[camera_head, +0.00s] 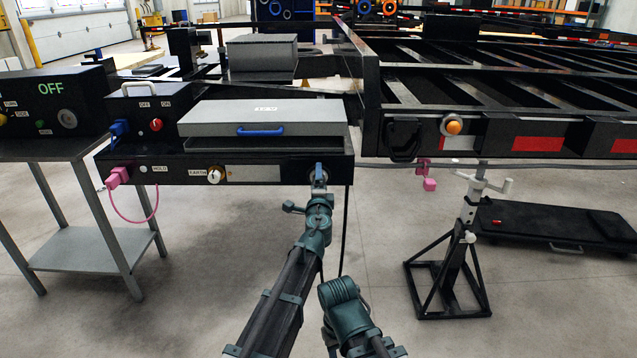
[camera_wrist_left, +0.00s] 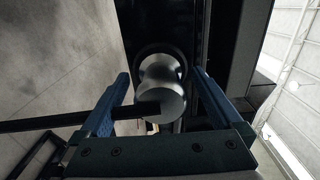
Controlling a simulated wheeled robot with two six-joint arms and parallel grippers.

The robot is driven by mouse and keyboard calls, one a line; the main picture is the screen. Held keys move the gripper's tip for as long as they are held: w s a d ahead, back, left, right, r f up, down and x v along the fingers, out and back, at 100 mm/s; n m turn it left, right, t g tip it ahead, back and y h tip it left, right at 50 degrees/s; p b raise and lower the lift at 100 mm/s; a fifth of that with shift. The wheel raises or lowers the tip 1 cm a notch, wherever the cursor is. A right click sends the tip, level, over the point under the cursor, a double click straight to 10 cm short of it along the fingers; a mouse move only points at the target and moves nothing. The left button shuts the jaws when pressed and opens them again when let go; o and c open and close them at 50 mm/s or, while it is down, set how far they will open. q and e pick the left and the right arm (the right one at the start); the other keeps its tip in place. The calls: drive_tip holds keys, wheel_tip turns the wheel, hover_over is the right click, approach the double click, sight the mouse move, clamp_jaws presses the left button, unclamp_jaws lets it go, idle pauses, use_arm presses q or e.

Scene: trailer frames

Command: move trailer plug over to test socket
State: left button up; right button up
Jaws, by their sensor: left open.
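My left gripper (camera_head: 318,178) is at the right end of the black front panel (camera_head: 270,172), by a round metal fitting there. In the left wrist view its two blue fingers (camera_wrist_left: 158,100) stand apart on either side of a silver cylindrical plug-like piece (camera_wrist_left: 160,88), which sits in front of a dark round socket ring. The fingers are open, and I cannot tell whether they touch it. A dark cable or bar (camera_wrist_left: 50,123) runs left from the piece. I cannot tell which fitting is the test socket. My right gripper is not in view.
A pink plug (camera_head: 117,177) with a looped pink cord and a blue plug (camera_head: 119,128) are at the panel's left. A grey table (camera_head: 95,253) carries a black OFF box (camera_head: 55,103). The trailer frame (camera_head: 480,143) and a jack stand (camera_head: 447,280) are at right.

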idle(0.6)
use_arm(q)
clamp_jaws()
idle(0.3)
drive_tip(key=shift+s, duration=0.15)
drive_tip(key=shift+s, duration=2.85)
